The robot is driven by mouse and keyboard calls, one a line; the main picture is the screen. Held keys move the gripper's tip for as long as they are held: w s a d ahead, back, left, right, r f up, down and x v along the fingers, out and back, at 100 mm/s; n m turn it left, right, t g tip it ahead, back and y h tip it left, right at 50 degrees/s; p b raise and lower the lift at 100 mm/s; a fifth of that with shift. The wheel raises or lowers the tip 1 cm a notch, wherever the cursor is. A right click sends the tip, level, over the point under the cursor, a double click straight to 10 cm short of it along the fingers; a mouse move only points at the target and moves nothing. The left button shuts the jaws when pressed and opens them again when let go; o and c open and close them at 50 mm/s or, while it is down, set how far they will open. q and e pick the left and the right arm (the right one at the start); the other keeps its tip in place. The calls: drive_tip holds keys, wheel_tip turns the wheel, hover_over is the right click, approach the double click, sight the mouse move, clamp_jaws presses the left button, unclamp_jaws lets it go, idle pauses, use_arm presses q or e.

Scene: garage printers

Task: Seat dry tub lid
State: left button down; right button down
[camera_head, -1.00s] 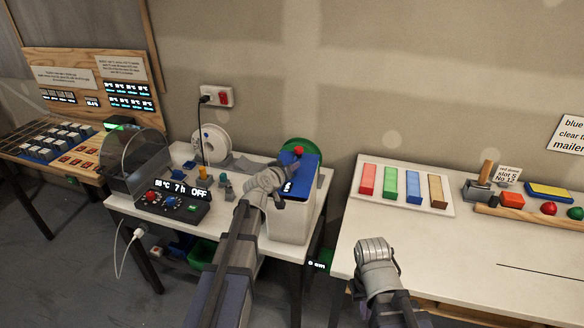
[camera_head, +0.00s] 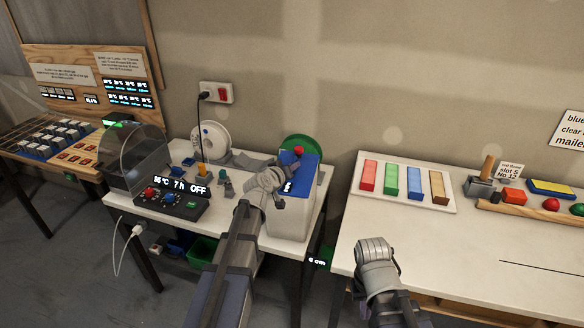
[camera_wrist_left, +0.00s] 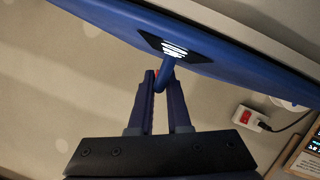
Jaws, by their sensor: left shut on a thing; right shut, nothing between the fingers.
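The blue lid (camera_head: 312,166) is at the top of the pale tub (camera_head: 288,222) on the middle table. A red knob (camera_head: 298,151) shows at the lid's far side. My left gripper (camera_head: 282,186) is shut on the lid's blue handle. In the left wrist view the gripper (camera_wrist_left: 161,92) has the handle between its fingers, and the lid (camera_wrist_left: 205,45) fills the top with a black-and-white label. The arm and lid hide much of the tub's rim, so I cannot tell whether the lid touches it all round. My right gripper (camera_head: 374,245) is shut and empty by the right table's front left corner.
A clear-domed machine (camera_head: 135,160), a control box (camera_head: 175,198) and a white spool (camera_head: 212,140) stand left of the tub. A green disc (camera_head: 302,142) is behind it. The right table (camera_head: 440,240) has a colour-block tray (camera_head: 404,201) and free room in front.

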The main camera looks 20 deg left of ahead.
sight(282, 188)
use_arm(q)
drive_tip(key=c, duration=0.8)
unclamp_jaws()
drive_tip(key=shift+s, duration=0.15)
drive_tip(key=p+v, duration=0.2)
drive_tip(key=v, duration=0.5)
drive_tip(key=shift+s+a+r+p, duration=0.1)
drive_tip(key=shift+s+a+p, duration=0.05)
drive_tip(key=shift+s+p, duration=0.2)
